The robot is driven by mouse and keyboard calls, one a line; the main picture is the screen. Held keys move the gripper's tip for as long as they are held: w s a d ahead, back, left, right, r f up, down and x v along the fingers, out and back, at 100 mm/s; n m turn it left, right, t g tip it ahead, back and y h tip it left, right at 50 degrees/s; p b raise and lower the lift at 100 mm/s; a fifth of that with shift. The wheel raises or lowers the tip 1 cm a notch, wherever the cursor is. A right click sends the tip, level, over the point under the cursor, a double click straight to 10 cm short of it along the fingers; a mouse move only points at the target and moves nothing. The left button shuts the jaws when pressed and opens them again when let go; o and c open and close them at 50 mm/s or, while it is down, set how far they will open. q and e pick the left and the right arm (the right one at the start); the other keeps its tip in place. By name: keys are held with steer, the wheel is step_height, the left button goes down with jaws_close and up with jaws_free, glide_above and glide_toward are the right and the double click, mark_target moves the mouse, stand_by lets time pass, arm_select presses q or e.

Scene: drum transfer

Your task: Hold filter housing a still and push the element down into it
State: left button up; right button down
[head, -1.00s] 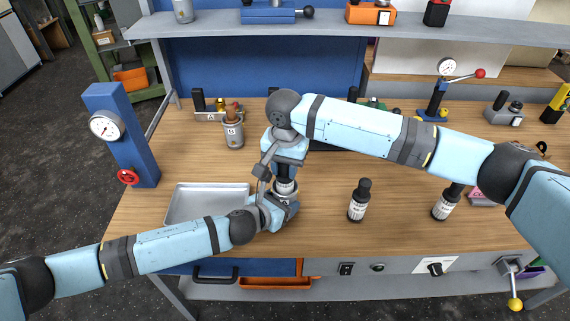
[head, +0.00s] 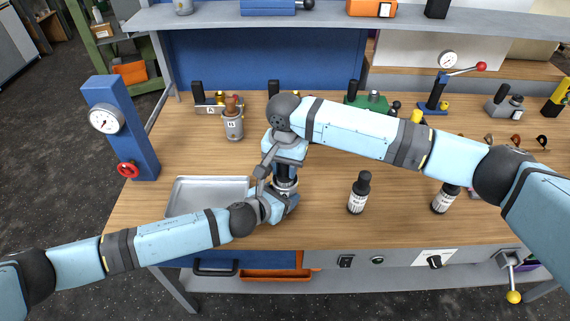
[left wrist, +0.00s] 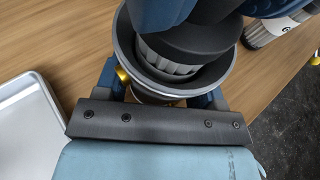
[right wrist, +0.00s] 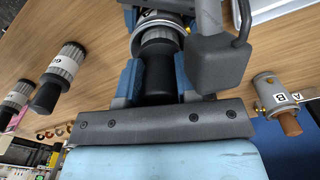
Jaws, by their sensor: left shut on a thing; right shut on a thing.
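Filter housing a is a grey cup whose round rim shows in the left wrist view (left wrist: 226,75). My left gripper (head: 284,205) is shut around it at the table's front part. The element, a pale pleated cylinder (left wrist: 170,66) with a dark top, stands inside the rim, its lower part hidden in the housing. My right gripper (right wrist: 158,80) is above, shut on the element's black upper part (right wrist: 159,75). The pleats still show above the rim in the right wrist view (right wrist: 157,36). Seating depth cannot be told.
A metal tray (head: 180,202) lies left of the housing. A second housing marked B (right wrist: 268,90) stands behind. A blue gauge post (head: 138,140) is at the left. Bare table lies between housing and nearest bottle.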

steer(key=shift+f, duration=0.85)
steer(key=c, duration=0.7)
jaws_free()
steer(key=shift+s+f, duration=0.1)
steer(key=shift+c, duration=0.2)
step_height(320, 180, up, 12)
steer(key=shift+f, duration=0.25)
steer(key=shift+n, duration=0.3)
steer(key=shift+r, duration=2.8)
arm_select(q)
steer(key=o, duration=1.1)
